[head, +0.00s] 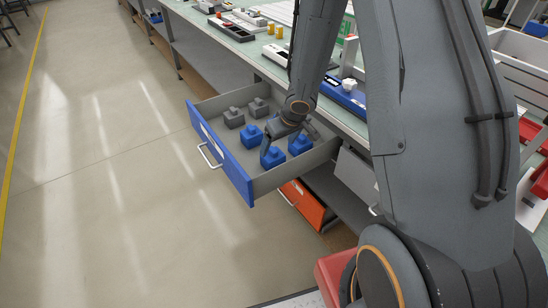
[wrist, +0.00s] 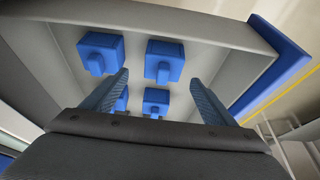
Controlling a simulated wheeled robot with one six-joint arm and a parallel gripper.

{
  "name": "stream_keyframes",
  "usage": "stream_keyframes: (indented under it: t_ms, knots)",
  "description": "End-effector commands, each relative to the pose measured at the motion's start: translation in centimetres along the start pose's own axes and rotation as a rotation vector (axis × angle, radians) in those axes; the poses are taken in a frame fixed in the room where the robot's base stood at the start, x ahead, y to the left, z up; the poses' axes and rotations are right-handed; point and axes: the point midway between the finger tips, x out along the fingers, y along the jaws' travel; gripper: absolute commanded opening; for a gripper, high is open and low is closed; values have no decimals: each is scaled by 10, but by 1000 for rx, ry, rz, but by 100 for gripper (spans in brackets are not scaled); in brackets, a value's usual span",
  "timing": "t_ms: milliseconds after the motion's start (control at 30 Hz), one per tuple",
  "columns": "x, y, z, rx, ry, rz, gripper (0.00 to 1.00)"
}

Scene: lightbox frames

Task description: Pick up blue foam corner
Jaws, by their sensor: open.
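Several blue foam corners, each a block with a smaller block on it, lie in an open drawer. In the head view one sits left of my gripper (head: 251,136), one at the front (head: 272,156) and one to the right (head: 299,144). In the wrist view two stand farther off, at left (wrist: 100,52) and centre (wrist: 164,60). Two nearer ones show between my fingers, one (wrist: 155,102) fairly clear and one (wrist: 121,100) partly hidden by the left finger. My gripper (head: 289,138) is open and empty, pointing down into the drawer; its fingers (wrist: 159,77) are spread apart.
The drawer has grey walls and a blue front (head: 222,153) with a handle (head: 209,155). Two grey foam corners (head: 233,117) (head: 259,107) lie at its far end. A workbench (head: 240,48) with parts stands above. An orange drawer (head: 302,204) is below. Open floor lies left.

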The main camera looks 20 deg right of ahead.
Motion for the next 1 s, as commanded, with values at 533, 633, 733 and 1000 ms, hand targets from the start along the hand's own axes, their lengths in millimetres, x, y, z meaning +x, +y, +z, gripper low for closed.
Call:
stream_keyframes:
  t_ms: [533, 633, 733, 1000]
  knots:
    - [51, -4, 7, 0, -1, -3, 80]
    - [62, -6, 9, 0, -2, -3, 80]
    - [73, -6, 8, 0, -1, -2, 80]
    - [77, -6, 8, -1, 0, -2, 80]
